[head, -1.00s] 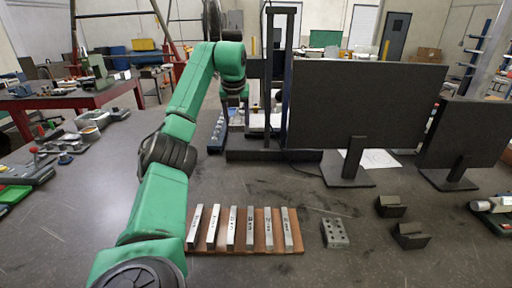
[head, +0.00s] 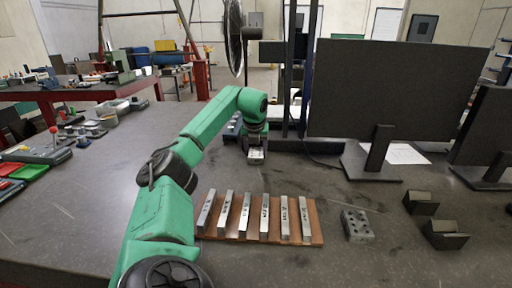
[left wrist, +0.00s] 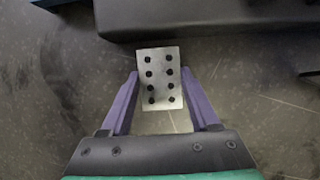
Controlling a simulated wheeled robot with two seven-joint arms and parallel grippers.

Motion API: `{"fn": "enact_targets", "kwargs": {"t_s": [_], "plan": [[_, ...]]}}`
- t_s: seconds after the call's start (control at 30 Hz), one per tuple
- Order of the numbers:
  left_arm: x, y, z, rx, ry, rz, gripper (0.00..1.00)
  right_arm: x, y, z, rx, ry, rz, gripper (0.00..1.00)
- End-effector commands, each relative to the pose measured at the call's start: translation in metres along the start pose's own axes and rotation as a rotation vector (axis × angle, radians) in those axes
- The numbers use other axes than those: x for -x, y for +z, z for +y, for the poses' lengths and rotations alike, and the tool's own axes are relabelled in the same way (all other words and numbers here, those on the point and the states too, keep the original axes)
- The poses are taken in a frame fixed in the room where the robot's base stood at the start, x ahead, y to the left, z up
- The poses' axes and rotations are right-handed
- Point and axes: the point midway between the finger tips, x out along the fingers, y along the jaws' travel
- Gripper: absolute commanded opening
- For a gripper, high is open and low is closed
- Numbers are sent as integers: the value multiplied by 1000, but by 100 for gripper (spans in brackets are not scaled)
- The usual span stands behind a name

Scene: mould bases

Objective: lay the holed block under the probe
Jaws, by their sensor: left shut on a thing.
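My left gripper (head: 256,150) is shut on a grey holed block (head: 256,156), in front of the tall dark stand. In the left wrist view its purple fingers (left wrist: 161,105) clasp the sides of the holed block (left wrist: 160,79), whose top shows two rows of dark holes. The block's far end lies close to a dark base edge (left wrist: 215,22). I cannot tell whether the block touches the table. A second holed block (head: 357,226) lies on the table right of the wooden board. I cannot make out the probe. My right gripper is not in view.
A wooden board (head: 233,237) carries several marked metal bars. Two dark V-shaped blocks (head: 421,203) (head: 446,235) lie at the right. The dark stand (head: 289,70) and large black screens (head: 395,90) stand behind. Bare tabletop (head: 110,190) lies left of my arm.

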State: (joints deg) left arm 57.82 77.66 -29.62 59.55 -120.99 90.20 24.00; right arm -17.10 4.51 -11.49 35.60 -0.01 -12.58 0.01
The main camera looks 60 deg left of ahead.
Motion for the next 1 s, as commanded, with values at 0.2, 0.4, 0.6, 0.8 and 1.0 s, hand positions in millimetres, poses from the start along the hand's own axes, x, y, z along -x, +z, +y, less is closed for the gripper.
{"fn": "enact_targets", "kwargs": {"t_s": [0.2,0.4,0.6,0.8,1.0], "plan": [[-1,0,0,-1,1,1,73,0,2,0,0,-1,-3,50],[-1,0,0,-1,0,1,92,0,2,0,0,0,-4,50],[3,1,0,-1,-1,0,92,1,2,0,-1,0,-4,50],[42,2,-1,-2,-4,-4,92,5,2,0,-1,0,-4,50],[98,2,-1,-1,-2,-3,92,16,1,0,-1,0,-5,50]]}}
